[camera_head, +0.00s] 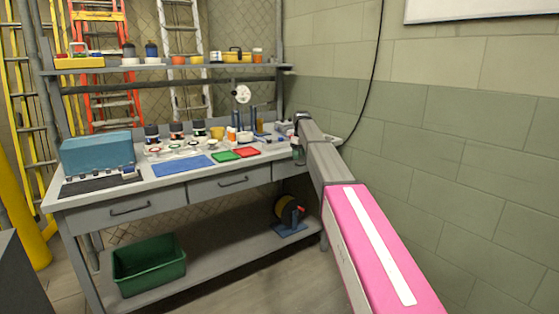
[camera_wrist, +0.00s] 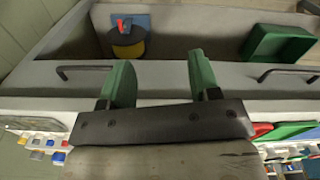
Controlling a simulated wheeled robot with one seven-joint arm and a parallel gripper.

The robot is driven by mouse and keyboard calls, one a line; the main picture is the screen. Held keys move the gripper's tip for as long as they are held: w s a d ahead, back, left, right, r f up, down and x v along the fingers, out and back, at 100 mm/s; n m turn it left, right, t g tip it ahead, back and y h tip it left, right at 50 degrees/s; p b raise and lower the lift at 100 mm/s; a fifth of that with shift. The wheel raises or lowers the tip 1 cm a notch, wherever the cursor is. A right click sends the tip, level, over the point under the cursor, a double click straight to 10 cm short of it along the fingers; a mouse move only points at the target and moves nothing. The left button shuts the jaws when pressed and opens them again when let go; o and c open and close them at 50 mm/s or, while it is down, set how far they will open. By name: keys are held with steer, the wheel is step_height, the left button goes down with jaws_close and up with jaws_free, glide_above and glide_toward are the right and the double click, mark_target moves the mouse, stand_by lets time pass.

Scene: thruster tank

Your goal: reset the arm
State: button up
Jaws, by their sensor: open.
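My arm reaches out in the head view toward the right end of a grey workbench (camera_head: 172,189). The end of the arm is small there and my gripper's fingers are hard to make out. In the wrist view my gripper (camera_wrist: 160,80) shows two green fingers set wide apart, with nothing between them. The fingers lie over the bench's front edge and drawer fronts, with a drawer handle (camera_wrist: 84,72) to their left.
On the bench are a teal box (camera_head: 97,153), a blue mat (camera_head: 183,165), a green mat (camera_head: 226,156), a red mat (camera_head: 247,152) and several jars. The lower shelf holds a green bin (camera_head: 148,265) and a reel (camera_head: 284,207). A block wall (camera_head: 470,150) stands to the right.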

steer(key=s+d+f+m, duration=0.2)
steer(key=s+f, duration=0.7)
steer(key=s, duration=0.1)
steer(key=s+d+f+m, duration=0.2)
steer(key=s+d+f, duration=0.1)
steer(key=s+f, duration=0.7)
steer(key=s+d+f+m, duration=0.1)
steer(key=s+f, duration=0.3)
steer(key=s, duration=0.4)
steer(key=s+d+f+m, duration=0.1)
steer(key=s+f, duration=0.3)
steer(key=s, duration=0.5)
steer(key=s+d+f+m, duration=0.1)
steer(key=s+f+m, duration=0.2)
steer(key=s, duration=0.5)
steer(key=shift+s+d+f, duration=0.35)
steer(key=shift+d+f, duration=0.05)
steer(key=shift+f, duration=0.05)
steer(key=shift+w, duration=0.1)
